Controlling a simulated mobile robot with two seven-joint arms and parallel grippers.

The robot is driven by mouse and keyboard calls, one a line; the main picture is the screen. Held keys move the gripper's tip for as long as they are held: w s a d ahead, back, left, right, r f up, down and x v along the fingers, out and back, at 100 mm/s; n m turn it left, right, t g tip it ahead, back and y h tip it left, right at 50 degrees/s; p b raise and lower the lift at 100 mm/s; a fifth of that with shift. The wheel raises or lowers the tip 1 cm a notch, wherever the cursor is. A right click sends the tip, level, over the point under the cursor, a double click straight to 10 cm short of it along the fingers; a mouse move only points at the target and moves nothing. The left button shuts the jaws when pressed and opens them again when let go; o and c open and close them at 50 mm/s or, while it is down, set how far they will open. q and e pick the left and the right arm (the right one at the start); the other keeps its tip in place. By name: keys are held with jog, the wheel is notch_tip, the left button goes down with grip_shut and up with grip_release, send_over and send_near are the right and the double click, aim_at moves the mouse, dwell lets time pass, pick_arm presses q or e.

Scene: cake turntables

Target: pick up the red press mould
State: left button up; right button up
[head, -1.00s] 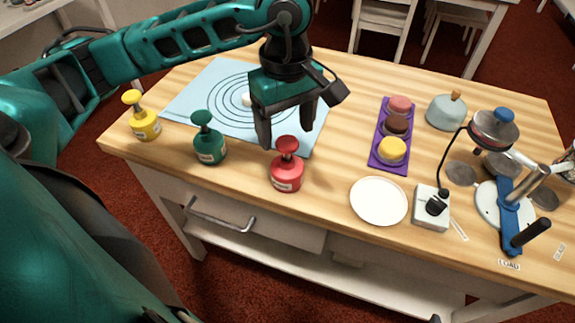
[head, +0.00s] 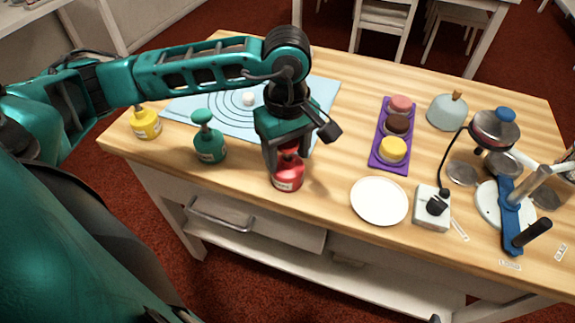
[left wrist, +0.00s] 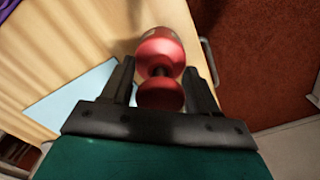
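The red press mould (head: 287,178) stands upright near the table's front edge, with a round body, a label and a knob on top. My left gripper (head: 285,158) is lowered over it from above, its fingers on either side of the knob. In the left wrist view, the red mould (left wrist: 161,52) shows between the two open fingers (left wrist: 159,72), with a gap on each side of the knob. Part of the knob is hidden by the gripper in the head view. My right gripper is not in view.
A green mould (head: 210,145) and a yellow mould (head: 145,124) stand to the left. A blue mat (head: 190,102) lies behind. To the right are a white plate (head: 379,201), a purple tray (head: 379,157), a white switch box (head: 431,214) and a press (head: 508,215).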

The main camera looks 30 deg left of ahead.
pick_arm(q)
jog(key=c, duration=0.9)
jog(key=shift+r, duration=0.1)
jog(key=shift+c, duration=0.2)
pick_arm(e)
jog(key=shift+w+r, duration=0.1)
pick_arm(q)
jog(key=shift+r, duration=0.1)
